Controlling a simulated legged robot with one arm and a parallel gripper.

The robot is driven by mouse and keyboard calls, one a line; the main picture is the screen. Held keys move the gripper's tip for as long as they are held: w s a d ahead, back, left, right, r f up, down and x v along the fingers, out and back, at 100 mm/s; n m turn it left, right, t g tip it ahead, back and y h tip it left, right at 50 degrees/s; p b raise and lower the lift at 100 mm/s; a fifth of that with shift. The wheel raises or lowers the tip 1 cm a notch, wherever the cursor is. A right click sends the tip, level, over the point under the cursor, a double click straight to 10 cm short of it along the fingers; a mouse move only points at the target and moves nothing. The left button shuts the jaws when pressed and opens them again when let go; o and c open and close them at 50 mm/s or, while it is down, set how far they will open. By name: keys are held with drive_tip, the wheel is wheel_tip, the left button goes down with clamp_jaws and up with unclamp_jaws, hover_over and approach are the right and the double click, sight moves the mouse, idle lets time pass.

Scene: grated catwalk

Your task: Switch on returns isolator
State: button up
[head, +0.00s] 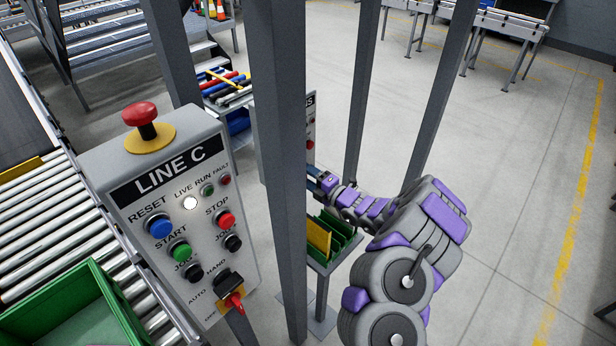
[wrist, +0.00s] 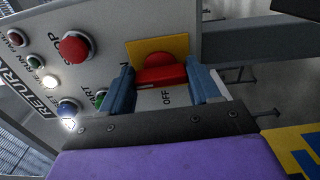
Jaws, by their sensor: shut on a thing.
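The returns panel (wrist: 115,25) fills the upper part of the wrist view. Its isolator is a red rotary handle (wrist: 160,76) on a yellow plate (wrist: 178,44), with OFF printed just below it and part of ON to its left. My gripper (wrist: 162,84) has its two blue fingers on either side of the handle and is shut on it. I cannot tell for sure which label the handle points to. In the head view, my gripper (head: 318,180) reaches behind a grey post to the returns panel (head: 310,125), which is mostly hidden there.
The returns panel also has a red stop button (wrist: 75,47) and a lit white lamp (wrist: 50,83). A grey post (head: 280,150) stands close beside my arm. The LINE C panel (head: 170,200) and a roller conveyor (head: 55,235) are at left. Open floor lies right.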

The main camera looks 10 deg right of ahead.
drive_tip(key=shift+w+d+r+m, duration=0.1)
drive_tip(key=shift+m, duration=0.2)
drive_tip(key=o, duration=1.1)
drive_tip(key=shift+w+f, duration=0.2)
drive_tip(key=shift+c, duration=0.2)
drive_tip(key=shift+s, duration=0.15)
drive_tip(key=p+v, duration=0.2)
drive_tip(key=v, duration=1.5)
drive_tip(key=shift+d, duration=0.15)
drive_tip(key=shift+s, duration=0.15)
